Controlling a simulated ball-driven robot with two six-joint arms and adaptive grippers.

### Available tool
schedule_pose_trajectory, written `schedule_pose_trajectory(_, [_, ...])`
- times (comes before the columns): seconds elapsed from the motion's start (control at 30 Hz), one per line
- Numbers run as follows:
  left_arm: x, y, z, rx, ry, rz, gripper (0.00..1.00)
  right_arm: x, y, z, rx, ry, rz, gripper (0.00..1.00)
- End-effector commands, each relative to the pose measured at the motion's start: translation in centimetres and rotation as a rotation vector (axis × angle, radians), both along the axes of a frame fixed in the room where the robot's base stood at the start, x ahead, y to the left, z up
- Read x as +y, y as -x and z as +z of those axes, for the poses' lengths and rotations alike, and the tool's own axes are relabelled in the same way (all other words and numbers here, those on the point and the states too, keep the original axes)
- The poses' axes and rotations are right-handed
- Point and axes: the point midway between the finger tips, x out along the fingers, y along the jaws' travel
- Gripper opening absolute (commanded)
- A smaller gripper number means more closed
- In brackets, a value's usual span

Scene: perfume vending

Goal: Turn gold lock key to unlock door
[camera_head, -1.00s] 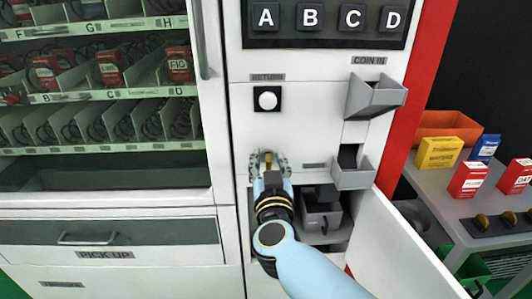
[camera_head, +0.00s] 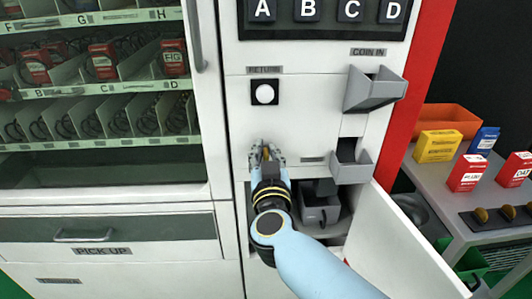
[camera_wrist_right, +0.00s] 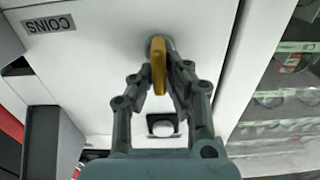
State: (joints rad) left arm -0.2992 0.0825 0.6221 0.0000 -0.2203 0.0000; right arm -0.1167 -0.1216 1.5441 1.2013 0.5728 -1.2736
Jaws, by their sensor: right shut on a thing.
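The gold lock key (camera_wrist_right: 158,66) stands out from its round lock on the white front panel of the vending machine. In the head view the key (camera_head: 265,150) is small and sits below the return button. My right gripper (camera_head: 266,158) is at the key, and in the right wrist view its two fingers (camera_wrist_right: 160,88) are closed around the key's sides. The key's far end at the lock is visible above the fingertips. My left gripper is in neither view.
The return button (camera_head: 264,94) is above the key. The coin-in chute (camera_head: 374,90) and a lower grey tray (camera_head: 350,166) stick out to the right. A lower compartment door (camera_head: 405,240) hangs open. The glass door's handle (camera_head: 196,38) is to the left.

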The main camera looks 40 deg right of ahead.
Motion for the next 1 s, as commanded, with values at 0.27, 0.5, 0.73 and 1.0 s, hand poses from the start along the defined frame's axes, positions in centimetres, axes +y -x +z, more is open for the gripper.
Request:
schedule_pose_trajectory(0.27, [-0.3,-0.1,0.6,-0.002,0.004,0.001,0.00,-0.1,0.1,0.1,-0.045,-0.074,0.000,0.00])
schedule_pose_trajectory(0.5, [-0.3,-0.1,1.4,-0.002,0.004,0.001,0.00,-0.4,0.3,0.1,-0.141,-0.232,0.001,0.00])
schedule_pose_trajectory(0.73, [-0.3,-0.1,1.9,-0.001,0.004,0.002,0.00,-0.7,0.5,-0.2,-0.255,-0.417,0.000,0.00])
schedule_pose_trajectory(1.0, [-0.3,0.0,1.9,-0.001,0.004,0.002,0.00,-1.0,0.7,-0.5,-0.390,-0.636,0.000,0.00])
